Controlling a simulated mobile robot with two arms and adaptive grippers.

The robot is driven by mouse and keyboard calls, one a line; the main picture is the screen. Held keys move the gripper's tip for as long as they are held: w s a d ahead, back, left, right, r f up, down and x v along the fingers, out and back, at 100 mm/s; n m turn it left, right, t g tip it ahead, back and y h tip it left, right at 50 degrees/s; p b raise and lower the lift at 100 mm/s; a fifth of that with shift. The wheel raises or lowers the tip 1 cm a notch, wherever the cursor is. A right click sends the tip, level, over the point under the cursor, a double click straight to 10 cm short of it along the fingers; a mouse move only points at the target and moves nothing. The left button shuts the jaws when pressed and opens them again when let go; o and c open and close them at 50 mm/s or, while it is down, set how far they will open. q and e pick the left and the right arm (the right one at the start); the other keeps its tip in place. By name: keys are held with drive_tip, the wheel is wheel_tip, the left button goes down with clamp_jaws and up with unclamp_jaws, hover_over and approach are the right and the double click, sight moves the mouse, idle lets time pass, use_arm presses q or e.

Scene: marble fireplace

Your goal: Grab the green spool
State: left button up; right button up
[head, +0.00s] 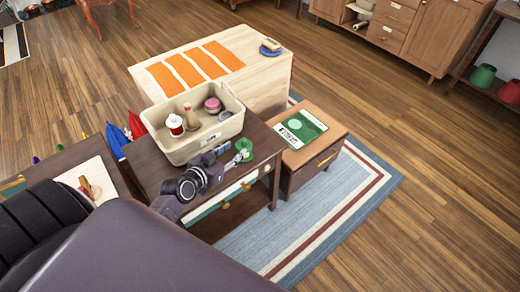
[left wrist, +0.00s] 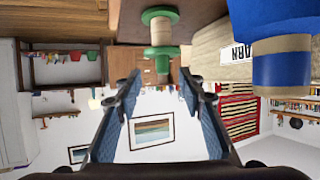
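The green spool (head: 244,146) stands on the dark wooden table (head: 262,139), near its right edge beside the cream bin. In the left wrist view the green spool (left wrist: 160,32) shows green flanges and a tan core, just beyond my fingertips. My left gripper (head: 228,154) reaches over the table from the front and is close to the spool's left side. In the left wrist view my left gripper (left wrist: 162,84) has its two fingers spread apart with nothing between them. My right gripper is not in view.
The cream bin (head: 208,141) holds several jars and spools. A small side table (head: 310,159) with a green-and-white booklet (head: 300,128) stands to the right. A blue-and-tan object (left wrist: 281,48), partly cut off, is close on the right in the wrist view.

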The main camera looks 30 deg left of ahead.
sight(242, 142)
use_arm(q)
drive_tip(key=shift+w+a+r, duration=0.1)
drive_tip(key=shift+w+a, duration=0.15)
drive_tip(key=shift+w, duration=0.5)
drive_tip(key=x, duration=0.6)
drive_tip(key=shift+w, duration=0.25)
clamp_jaws()
